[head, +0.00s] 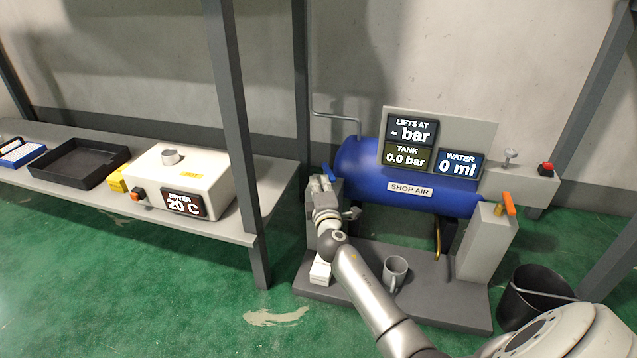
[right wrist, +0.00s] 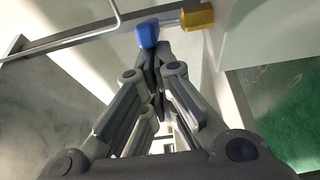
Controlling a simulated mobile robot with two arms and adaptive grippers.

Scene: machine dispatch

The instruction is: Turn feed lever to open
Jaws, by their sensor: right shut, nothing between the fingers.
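A blue lever (head: 329,173) sits on a grey post (head: 339,190) at the left end of the blue SHOP AIR tank (head: 365,165). In the right wrist view the blue lever (right wrist: 149,33) shows just beyond the fingertips, beside a brass-coloured valve body (right wrist: 197,16). My right gripper (head: 321,184) is shut and empty, with its tips right at the blue lever. I cannot tell whether they touch it. An orange lever (head: 509,204) stands on the right-hand post (head: 484,243). No label marks which lever is the feed. My left gripper is out of view.
A black bucket (head: 532,297) is at the right. A bench with a dryer box (head: 187,172) and a black tray (head: 75,165) is at the left. Displays read "TANK 0.0 bar" and "WATER 0 ml".

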